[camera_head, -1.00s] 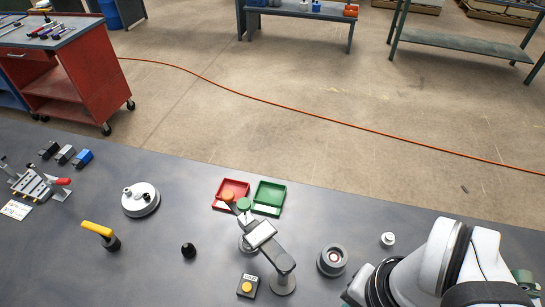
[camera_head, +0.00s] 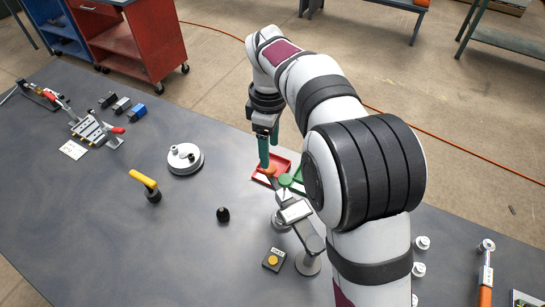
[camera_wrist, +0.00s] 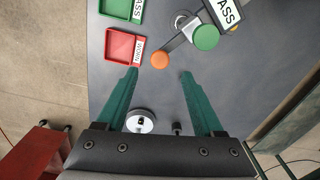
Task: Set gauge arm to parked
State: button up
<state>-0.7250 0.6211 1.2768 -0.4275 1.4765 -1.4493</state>
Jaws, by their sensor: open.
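The gauge (camera_head: 308,238) stands on the grey table, with a post, a tilted label plate and a grey arm. An orange knob (camera_head: 270,172) sits at the arm's end, and a green disc (camera_head: 286,180) is beside it. In the wrist view the grey arm (camera_wrist: 176,48) runs to the orange knob (camera_wrist: 160,60), near the green disc (camera_wrist: 206,38) and a plate reading "PASS" (camera_wrist: 228,12). My gripper (camera_head: 268,162) is open, green fingers pointing down at the knob. In the wrist view the knob appears between my fingertips (camera_wrist: 160,71); I cannot tell whether they touch it.
A red tray (camera_wrist: 110,46) labelled WORN and a green tray (camera_wrist: 122,8) lie beside the gauge. A black knob (camera_head: 223,214), a yellow-handled lever (camera_head: 145,181), a round white device (camera_head: 185,160) and a button box (camera_head: 273,260) stand on the table. The front left table is clear.

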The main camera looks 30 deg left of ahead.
aim_at(270, 167)
notch_tip(270, 167, down, 6)
jog(key=shift+f, duration=0.1)
grip_shut()
dwell(0.4)
dwell(1.1)
